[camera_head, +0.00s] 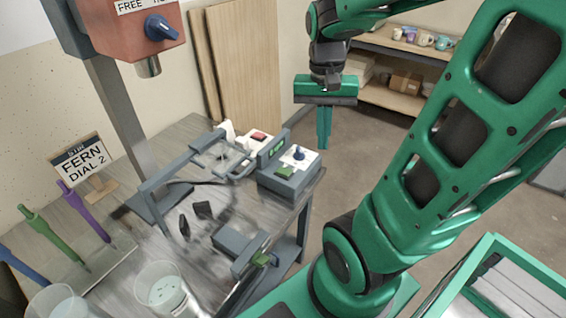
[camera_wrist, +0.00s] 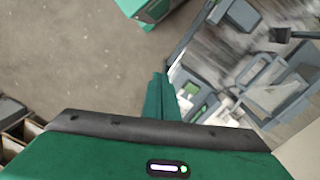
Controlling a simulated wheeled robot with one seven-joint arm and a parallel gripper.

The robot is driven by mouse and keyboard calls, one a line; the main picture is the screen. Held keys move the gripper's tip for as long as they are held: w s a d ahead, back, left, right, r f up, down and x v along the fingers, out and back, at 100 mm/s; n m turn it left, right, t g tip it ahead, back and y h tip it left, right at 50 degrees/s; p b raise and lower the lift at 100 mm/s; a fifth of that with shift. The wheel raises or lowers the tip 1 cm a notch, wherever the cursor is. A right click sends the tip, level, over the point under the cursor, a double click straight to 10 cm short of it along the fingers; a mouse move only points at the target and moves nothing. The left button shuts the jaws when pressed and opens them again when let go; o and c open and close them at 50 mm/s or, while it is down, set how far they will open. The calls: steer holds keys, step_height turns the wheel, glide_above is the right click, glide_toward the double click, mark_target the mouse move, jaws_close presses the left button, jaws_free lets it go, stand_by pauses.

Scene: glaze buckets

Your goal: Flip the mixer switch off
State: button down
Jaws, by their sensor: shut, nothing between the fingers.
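The mixer head (camera_head: 130,25) is a red box on a grey post at the upper left, with a blue knob (camera_head: 160,28), a partly cut-off label reading "FREE" and a metal chuck below. A grey control box (camera_head: 287,178) stands at the table's right end, with a white top plate, a small blue knob (camera_head: 299,153), a green button (camera_head: 285,172) and a green display. I cannot tell which control is the mixer switch. My gripper (camera_head: 323,140) is shut and empty, pointing down beyond the table's right edge, apart from the box. Its fingers also show in the wrist view (camera_wrist: 159,85).
A sign (camera_head: 83,160) reads "FERN DIAL 2". Coloured-handled tools (camera_head: 85,210) and clear buckets (camera_head: 162,288) stand at the table's left and front. A grey frame (camera_head: 175,172) stands mid-table. Shelves (camera_head: 395,100) with cups are behind; a green-rimmed bin (camera_head: 490,245) is at lower right.

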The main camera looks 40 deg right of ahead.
mark_target(288, 171)
steer(key=w+f+m, duration=0.2)
steer(key=w, duration=0.5)
steer(key=w+a+f+m+g, duration=0.1)
steer(key=w+m, duration=0.1)
steer(key=w, duration=0.6)
steer(key=shift+w+a+f+m, duration=0.2)
steer(key=shift+a+f+m, duration=0.1)
steer(key=shift+f, duration=0.05)
steer(key=shift+f, duration=0.1)
steer(key=f, duration=0.4)
steer(key=s+f, duration=0.1)
steer(key=f, duration=0.4)
steer(key=s+d+f, duration=0.1)
steer(key=f, duration=0.3)
steer(key=shift+s+f, duration=0.2)
steer(key=shift+f, duration=0.1)
